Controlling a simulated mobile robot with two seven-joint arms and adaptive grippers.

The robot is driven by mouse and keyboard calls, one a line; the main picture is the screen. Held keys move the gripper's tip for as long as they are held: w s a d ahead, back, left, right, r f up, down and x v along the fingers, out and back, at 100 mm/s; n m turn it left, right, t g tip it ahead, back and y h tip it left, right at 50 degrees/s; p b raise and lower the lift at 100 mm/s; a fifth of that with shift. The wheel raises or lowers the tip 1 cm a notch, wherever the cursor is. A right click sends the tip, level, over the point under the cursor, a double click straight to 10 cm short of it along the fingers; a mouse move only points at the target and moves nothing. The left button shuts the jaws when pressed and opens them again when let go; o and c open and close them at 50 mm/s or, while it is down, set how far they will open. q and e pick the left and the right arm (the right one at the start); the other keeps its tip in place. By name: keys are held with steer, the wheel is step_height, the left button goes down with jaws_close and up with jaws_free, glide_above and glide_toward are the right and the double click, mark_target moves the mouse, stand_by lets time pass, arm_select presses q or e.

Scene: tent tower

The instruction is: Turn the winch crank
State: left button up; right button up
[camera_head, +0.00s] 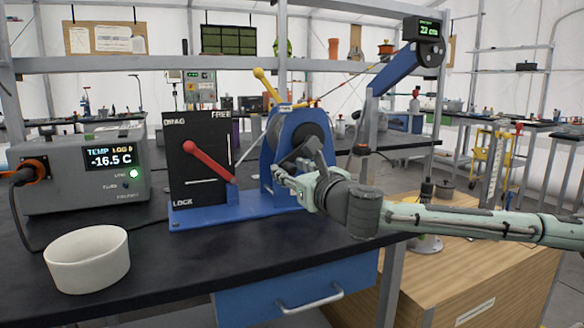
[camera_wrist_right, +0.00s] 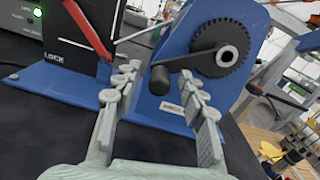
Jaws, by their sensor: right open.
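The winch (camera_head: 272,146) is a blue frame with a dark toothed wheel, bolted to a blue base on the black bench. Its dark crank (camera_head: 309,149) also shows in the right wrist view, where its handle knob (camera_wrist_right: 160,80) points toward me, left of the wheel's hub (camera_wrist_right: 226,57). My right gripper (camera_head: 289,178) reaches in from the right, in front of the winch. In the right wrist view its fingers (camera_wrist_right: 160,74) are spread, one on each side of the knob. Contact with the knob cannot be made out. My left gripper is not in view.
Left of the winch stands a black panel (camera_head: 190,120) marked DRAG, FREE and LOCK, with a red lever (camera_head: 207,160). A grey temperature box (camera_head: 82,178) and a white bowl (camera_head: 87,260) sit further left.

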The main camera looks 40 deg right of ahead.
jaws_close()
stand_by(0.3)
steer(key=shift+a+r+m, duration=0.1)
steer(key=shift+r+m, duration=0.15)
steer(key=shift+m, duration=0.05)
steer(key=shift+w+a+r+m+p, duration=0.1)
steer(key=shift+r+m+p, duration=0.3)
steer(key=shift+m, duration=0.1)
steer(key=shift+a+r+m, duration=0.2)
steer(key=shift+r+m, duration=0.1)
steer(key=shift+m, duration=0.2)
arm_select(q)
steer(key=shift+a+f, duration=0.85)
arm_select(e)
steer(key=shift+w+a+r+m, duration=0.1)
steer(key=shift+a+r+m, duration=0.2)
steer(key=shift+r+m, duration=0.6)
steer(key=shift+f, duration=0.2)
jaws_free()
